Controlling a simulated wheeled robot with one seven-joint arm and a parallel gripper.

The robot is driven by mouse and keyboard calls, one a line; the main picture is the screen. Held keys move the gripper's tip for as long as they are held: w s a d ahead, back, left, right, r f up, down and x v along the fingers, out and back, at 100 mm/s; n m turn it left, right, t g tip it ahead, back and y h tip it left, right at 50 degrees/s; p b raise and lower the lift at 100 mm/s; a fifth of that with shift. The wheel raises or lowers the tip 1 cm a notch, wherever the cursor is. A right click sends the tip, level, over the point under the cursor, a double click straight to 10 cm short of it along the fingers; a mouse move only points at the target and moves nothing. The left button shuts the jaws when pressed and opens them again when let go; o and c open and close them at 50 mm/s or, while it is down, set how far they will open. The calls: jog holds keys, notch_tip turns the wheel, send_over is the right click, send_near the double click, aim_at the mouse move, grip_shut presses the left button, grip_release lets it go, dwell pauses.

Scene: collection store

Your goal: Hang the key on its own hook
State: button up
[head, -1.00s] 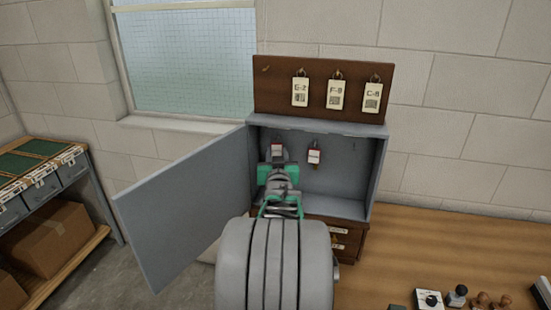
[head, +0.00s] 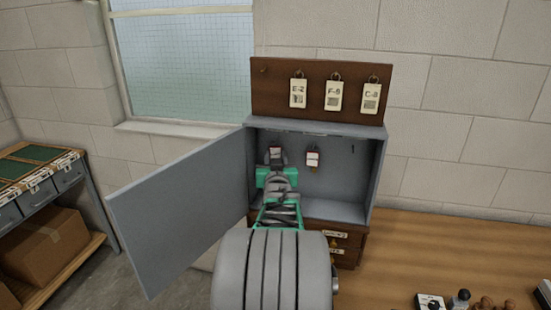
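A grey key cabinet (head: 345,206) stands open on the wooden bench, its door (head: 180,210) swung out to the left. A bare dark hook (head: 353,149) sits further right on the back wall. My gripper reaches into the cabinet's left part. Its fingertips are largely hidden by its own body, so I cannot tell whether it grips the second tag.
A brown board (head: 315,109) above the cabinet carries three cream tags, and a bare hook (head: 263,71) at its left end. Wooden drawers (head: 345,240) sit under the cabinet. Stamps and bottles (head: 460,299) stand on the bench at lower right. A shelf with a cardboard box (head: 45,245) is left.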

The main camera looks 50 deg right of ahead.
jog(key=o, duration=0.5)
jog(key=b+v, duration=0.1)
jog(key=v, duration=0.7)
jog(key=shift+d+b, duration=0.1)
jog(key=shift+b, duration=0.3)
